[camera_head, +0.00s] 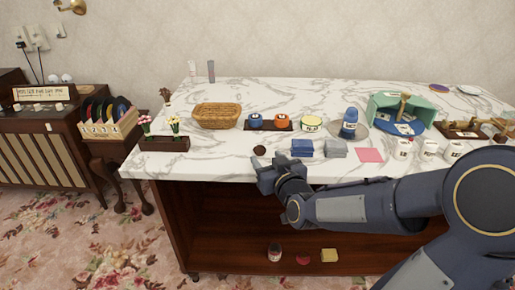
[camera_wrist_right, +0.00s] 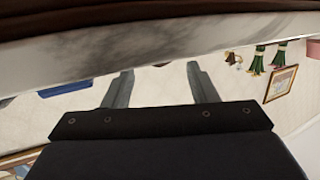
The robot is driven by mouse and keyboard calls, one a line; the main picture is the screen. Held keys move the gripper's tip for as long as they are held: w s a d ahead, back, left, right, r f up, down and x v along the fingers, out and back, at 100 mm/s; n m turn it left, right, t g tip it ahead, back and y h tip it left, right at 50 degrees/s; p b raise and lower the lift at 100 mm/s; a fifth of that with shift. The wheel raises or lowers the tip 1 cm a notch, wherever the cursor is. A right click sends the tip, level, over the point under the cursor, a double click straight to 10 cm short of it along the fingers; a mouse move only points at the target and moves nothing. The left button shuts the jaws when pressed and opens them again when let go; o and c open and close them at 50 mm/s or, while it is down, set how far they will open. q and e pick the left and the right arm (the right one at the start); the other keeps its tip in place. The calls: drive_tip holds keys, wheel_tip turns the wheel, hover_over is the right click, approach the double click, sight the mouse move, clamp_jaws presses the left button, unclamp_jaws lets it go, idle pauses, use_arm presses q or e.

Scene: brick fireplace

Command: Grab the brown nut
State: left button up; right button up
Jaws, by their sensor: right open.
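The brown nut (camera_head: 259,150) is a small, dark, round thing on the marble tabletop close to its front edge. My right gripper (camera_head: 270,163) is at the front edge of the table, just in front of the nut and slightly to its right. A small gap seems to lie between them. In the right wrist view the two fingers (camera_wrist_right: 161,82) are spread apart with nothing between them. My left gripper is not in view.
A wicker basket (camera_head: 216,116) and a flower planter (camera_head: 165,144) are behind and left. The marble tabletop (camera_head: 225,157) is bare left of the nut. Its edge (camera_wrist_right: 150,45) crosses the wrist view.

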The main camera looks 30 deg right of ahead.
sight(262, 151)
drive_tip(key=x, duration=0.6)
drive_tip(key=shift+w, duration=0.25)
drive_tip(key=shift+c, duration=0.2)
drive_tip(key=c, duration=1)
